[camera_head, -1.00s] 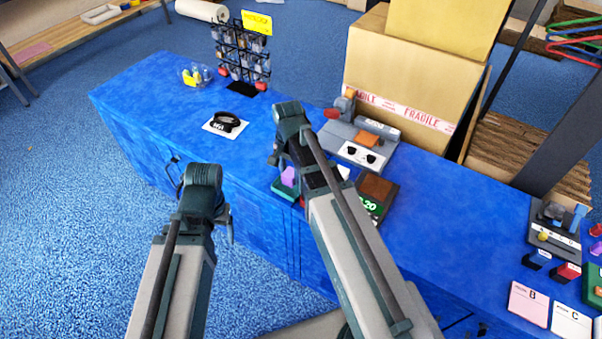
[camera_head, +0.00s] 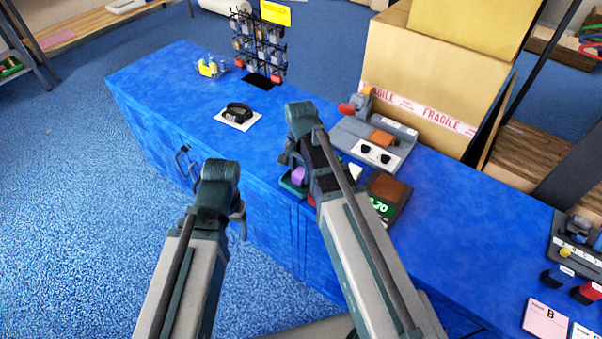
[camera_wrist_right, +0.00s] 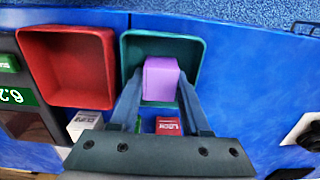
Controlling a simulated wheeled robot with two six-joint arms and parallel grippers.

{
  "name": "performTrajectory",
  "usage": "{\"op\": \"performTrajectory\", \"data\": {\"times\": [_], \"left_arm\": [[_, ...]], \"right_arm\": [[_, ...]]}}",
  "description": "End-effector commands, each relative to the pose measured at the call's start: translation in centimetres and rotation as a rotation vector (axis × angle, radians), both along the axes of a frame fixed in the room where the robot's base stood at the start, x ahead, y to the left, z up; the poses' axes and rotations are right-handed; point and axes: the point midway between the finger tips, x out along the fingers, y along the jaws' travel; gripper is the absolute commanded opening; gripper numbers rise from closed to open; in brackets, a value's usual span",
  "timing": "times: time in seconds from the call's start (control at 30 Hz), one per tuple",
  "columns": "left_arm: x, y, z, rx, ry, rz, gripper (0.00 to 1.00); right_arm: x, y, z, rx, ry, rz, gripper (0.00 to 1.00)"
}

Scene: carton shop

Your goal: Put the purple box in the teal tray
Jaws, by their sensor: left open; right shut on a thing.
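The purple box (camera_wrist_right: 161,80) is between the two fingers of my right gripper (camera_wrist_right: 158,92), which is shut on it. In the right wrist view the box lies within the outline of the teal tray (camera_wrist_right: 196,48); whether it touches the tray floor I cannot tell. In the head view the purple box (camera_head: 298,175) shows beside my right wrist, with a bit of the teal tray (camera_head: 290,188) at the counter's front edge. My left gripper (camera_head: 240,222) is open and empty, in front of the counter; its fingers are mostly hidden.
A red tray (camera_wrist_right: 67,66) stands beside the teal tray. A white box (camera_wrist_right: 84,124) and a red box (camera_wrist_right: 168,126) are near my right gripper.

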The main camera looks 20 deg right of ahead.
Motion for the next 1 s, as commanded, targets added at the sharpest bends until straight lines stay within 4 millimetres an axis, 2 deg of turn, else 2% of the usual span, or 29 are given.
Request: {"op": "performTrajectory", "data": {"times": [0.03, 0.2, 0.67, 0.87, 1.0], "left_arm": [[0.0, 0.0, -0.2, 0.000, 0.000, 0.000, 0.72], [0.0, 0.0, -0.1, 0.000, 0.000, 0.000, 0.72], [0.0, 0.0, 0.5, 0.000, 0.000, 0.000, 0.72], [0.0, 0.0, 2.3, 0.000, 0.000, 0.000, 0.72], [0.0, 0.0, 4.2, 0.000, 0.000, 0.000, 0.72]], "right_arm": [[0.0, 0.0, -0.2, 0.000, 0.000, 0.000, 0.48], [0.0, 0.0, -0.1, 0.000, 0.000, 0.000, 0.76], [0.0, 0.0, 0.5, 0.000, 0.000, 0.000, 0.76], [0.0, 0.0, 2.3, 0.000, 0.000, 0.000, 0.76], [0.0, 0.0, 4.2, 0.000, 0.000, 0.000, 0.76]]}}
